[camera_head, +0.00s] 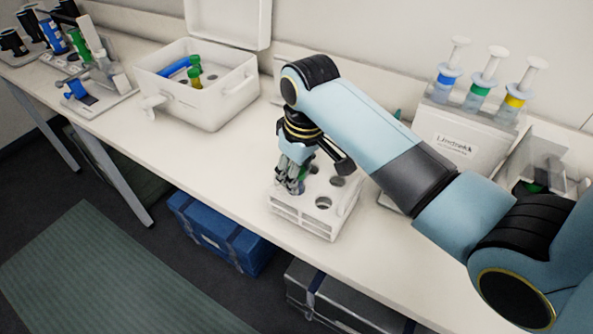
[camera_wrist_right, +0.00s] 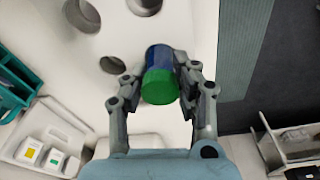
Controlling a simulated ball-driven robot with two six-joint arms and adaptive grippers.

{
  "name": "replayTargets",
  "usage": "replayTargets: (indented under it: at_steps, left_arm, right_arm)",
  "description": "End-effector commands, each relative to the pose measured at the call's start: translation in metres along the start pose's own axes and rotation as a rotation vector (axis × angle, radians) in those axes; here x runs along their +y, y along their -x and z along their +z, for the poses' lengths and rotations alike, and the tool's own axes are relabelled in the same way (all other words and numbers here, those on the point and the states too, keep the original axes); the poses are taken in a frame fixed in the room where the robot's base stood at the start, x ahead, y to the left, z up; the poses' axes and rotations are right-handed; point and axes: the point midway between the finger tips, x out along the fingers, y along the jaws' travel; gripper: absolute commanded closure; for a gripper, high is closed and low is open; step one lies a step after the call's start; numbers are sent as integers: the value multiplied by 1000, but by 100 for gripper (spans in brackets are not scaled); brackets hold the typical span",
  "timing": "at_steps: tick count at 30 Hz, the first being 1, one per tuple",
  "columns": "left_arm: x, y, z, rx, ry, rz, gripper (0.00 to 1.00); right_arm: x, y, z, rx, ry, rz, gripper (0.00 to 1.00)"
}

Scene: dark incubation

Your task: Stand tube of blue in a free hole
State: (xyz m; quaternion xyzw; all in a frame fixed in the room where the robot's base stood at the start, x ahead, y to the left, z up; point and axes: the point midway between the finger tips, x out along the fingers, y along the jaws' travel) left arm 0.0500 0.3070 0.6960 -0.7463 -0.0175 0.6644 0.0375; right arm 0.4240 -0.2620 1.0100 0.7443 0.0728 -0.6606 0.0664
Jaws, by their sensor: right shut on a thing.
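The white rack (camera_head: 315,225) with round holes stands near the front edge of the bench. It also shows in the wrist view (camera_wrist_right: 115,42), with several empty-looking holes. My right gripper (camera_head: 291,182) is low over the rack's left side. In the wrist view my right gripper (camera_wrist_right: 157,88) is shut on a tube with a green cap and blue contents (camera_wrist_right: 158,57). The cap faces the camera. The fingers hide the tube's lower end in the head view, so I cannot tell whether it is inside a hole. My left gripper is not in view.
An open white box (camera_head: 225,103) holds a blue tube (camera_head: 176,68) and a green-capped tube (camera_head: 195,80). A dispenser stand (camera_head: 450,135) with blue, green and yellow plungers stands behind my right arm. A blue case (camera_head: 215,235) is under the bench. Bench left of the rack is clear.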

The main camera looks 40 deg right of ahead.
Motion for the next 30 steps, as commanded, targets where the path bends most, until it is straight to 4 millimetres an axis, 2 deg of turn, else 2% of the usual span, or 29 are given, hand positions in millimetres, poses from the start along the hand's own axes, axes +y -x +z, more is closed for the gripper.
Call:
replayTargets:
  at_steps: [3,8,9,14,23,26,30]
  left_arm:
    - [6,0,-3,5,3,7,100]
    - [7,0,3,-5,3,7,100]
    - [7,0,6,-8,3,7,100]
    - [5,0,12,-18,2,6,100]
    - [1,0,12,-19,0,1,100]
    - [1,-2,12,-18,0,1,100]
    - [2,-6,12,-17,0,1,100]
  right_arm:
    - [0,0,0,1,0,0,100]
    - [0,-2,0,1,0,0,100]
    - [0,-2,0,1,0,0,72]
    - [0,-2,0,1,0,0,51]
    - [0,0,-1,2,0,0,50]
    - [0,8,-2,5,0,1,50]
    - [0,34,-1,7,0,2,50]
